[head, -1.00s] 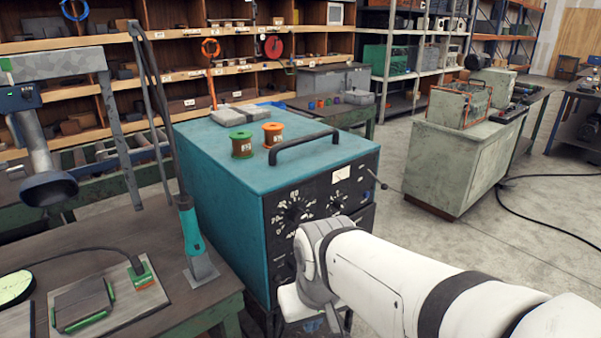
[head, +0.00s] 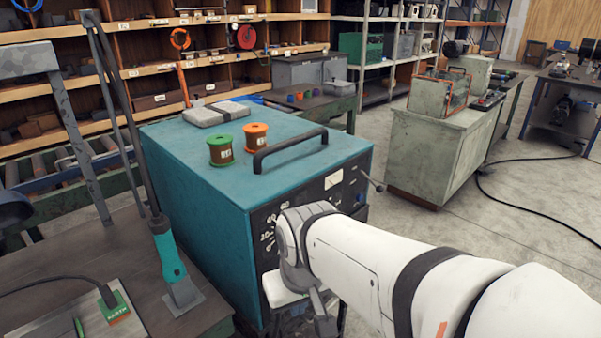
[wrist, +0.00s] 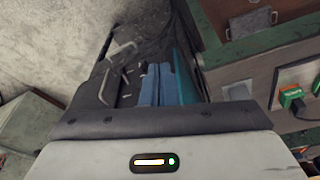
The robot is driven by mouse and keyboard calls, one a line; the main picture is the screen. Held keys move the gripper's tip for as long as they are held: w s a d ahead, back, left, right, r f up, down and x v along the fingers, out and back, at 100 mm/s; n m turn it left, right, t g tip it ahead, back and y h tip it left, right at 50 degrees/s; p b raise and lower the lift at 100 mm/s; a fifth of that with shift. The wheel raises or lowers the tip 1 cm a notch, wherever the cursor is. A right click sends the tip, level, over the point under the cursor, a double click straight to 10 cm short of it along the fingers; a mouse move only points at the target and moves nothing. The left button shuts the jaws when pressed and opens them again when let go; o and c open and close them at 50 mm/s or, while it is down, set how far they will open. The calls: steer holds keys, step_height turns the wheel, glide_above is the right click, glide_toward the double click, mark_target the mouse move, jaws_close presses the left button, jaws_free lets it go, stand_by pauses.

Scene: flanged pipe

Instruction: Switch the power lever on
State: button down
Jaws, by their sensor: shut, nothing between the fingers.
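The teal power unit (head: 195,175) stands in the middle of the head view, with a black carry handle (head: 290,148) on top. Its dark front panel (head: 335,190) carries dials, partly hidden behind my arm. In the wrist view my gripper (wrist: 157,70) shows as two blue fingers lying together, shut and empty. Beside them is a dark face with bent bars (wrist: 107,82), which I cannot identify surely. In the head view the fingers are hidden behind my arm, low before the panel.
Green (head: 220,150) and orange (head: 255,137) spools stand on the unit. A workbench (head: 110,255) at left holds a teal-handled tool (head: 168,255) and a green connector (head: 114,306). A grey-green cabinet (head: 440,150) stands at right. A black cable (head: 510,205) crosses the open floor.

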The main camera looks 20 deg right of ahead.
steer(key=w+d+f+n+t+h, duration=0.1)
steer(key=w+d+n+t+h, duration=0.15)
steer(key=w+d, duration=0.5)
steer(key=n+t+h+b, duration=0.2)
steer(key=n+t+b, duration=0.1)
steer(key=n+t, duration=0.9)
glide_toward(370, 181)
steer(key=shift+n+g, duration=0.85)
steer(key=shift+g, duration=0.1)
steer(key=shift+s+a+f, duration=0.1)
steer(key=shift+s+a, duration=0.1)
steer(key=shift+a, duration=0.6)
steer(key=shift+s+a+f, duration=0.15)
steer(key=shift+a, duration=0.6)
steer(key=shift+s+a+f, duration=0.1)
steer(key=shift+s+a, duration=0.1)
steer(key=shift+a, duration=0.6)
steer(key=p+x, duration=0.1)
steer(key=x, duration=0.9)
steer(key=shift+w+d+p, duration=0.1)
steer(key=shift+d+p, duration=0.05)
steer(key=shift+p, duration=0.2)
steer(key=s+d, duration=0.1)
steer(key=s+d+p, duration=0.1)
steer(key=d, duration=0.1)
steer(key=shift+s+r, duration=0.2)
steer(key=shift+r, duration=0.15)
